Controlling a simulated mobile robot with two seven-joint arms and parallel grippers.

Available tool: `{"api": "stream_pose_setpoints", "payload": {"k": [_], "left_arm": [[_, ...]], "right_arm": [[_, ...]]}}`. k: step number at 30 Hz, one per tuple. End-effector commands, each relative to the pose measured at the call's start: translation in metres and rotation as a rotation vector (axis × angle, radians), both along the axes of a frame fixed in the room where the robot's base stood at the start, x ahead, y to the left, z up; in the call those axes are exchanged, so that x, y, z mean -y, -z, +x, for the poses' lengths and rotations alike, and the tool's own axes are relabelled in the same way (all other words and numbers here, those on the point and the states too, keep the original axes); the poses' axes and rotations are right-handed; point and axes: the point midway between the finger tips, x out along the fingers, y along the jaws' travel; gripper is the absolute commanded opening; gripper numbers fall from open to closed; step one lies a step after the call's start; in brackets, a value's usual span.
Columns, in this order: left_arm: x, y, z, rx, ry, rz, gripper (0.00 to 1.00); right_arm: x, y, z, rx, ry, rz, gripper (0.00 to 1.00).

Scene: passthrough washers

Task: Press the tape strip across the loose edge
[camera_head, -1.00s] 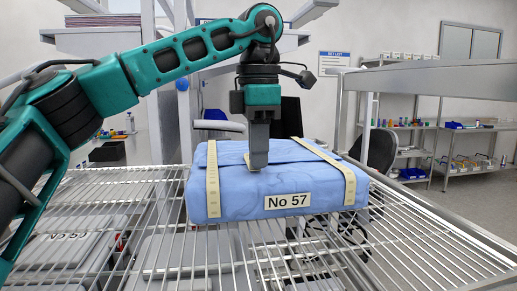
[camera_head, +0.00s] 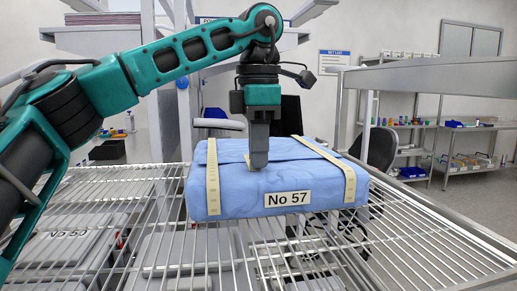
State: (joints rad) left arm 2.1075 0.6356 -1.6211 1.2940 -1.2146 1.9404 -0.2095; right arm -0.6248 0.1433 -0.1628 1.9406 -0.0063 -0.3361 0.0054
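A blue wrapped pack (camera_head: 240,193) with a "No 57" label (camera_head: 288,198) lies on the wire rack. Two cream tape strips run over it, one on the left (camera_head: 212,178) and one on the right (camera_head: 340,172). A small cream piece (camera_head: 247,161) shows at the fingertips on the pack's top. My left gripper (camera_head: 258,166) points straight down with its tips at the pack's top surface, near the middle. Its fingers look close together, but their gap is not visible from this side. The fingers hide part of the top. My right gripper is not in view.
The wire rack (camera_head: 130,192) extends around the pack, with grey lidded trays (camera_head: 70,240) beneath it. A steel rail (camera_head: 435,75) runs across the upper right. Shelves with coloured bins (camera_head: 410,172) stand far back.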

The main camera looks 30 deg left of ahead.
Motion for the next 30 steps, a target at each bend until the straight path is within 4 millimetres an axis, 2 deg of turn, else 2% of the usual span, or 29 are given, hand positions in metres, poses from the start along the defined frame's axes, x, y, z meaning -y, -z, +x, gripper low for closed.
{"api": "stream_pose_setpoints", "payload": {"k": [5, 6, 15, 24, 28, 30], "left_arm": [[0.000, 0.001, 0.000, -0.001, 0.000, 0.000, 0.00], [0.000, 0.001, 0.000, -0.001, 0.000, 0.000, 0.07], [0.000, 0.000, 0.000, 0.000, 0.000, 0.000, 0.34], [0.000, -0.005, 0.000, 0.001, 0.000, 0.000, 0.34], [0.001, -0.022, 0.000, 0.003, 0.001, -0.001, 0.34], [0.001, -0.039, 0.000, 0.004, -0.001, 0.000, 0.34]], "right_arm": [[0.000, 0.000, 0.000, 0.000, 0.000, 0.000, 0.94], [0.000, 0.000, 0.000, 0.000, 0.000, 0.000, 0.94], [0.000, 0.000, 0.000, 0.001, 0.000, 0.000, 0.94], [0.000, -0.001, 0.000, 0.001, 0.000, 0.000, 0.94], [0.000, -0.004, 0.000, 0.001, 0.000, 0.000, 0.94], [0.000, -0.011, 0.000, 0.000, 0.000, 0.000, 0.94]]}}
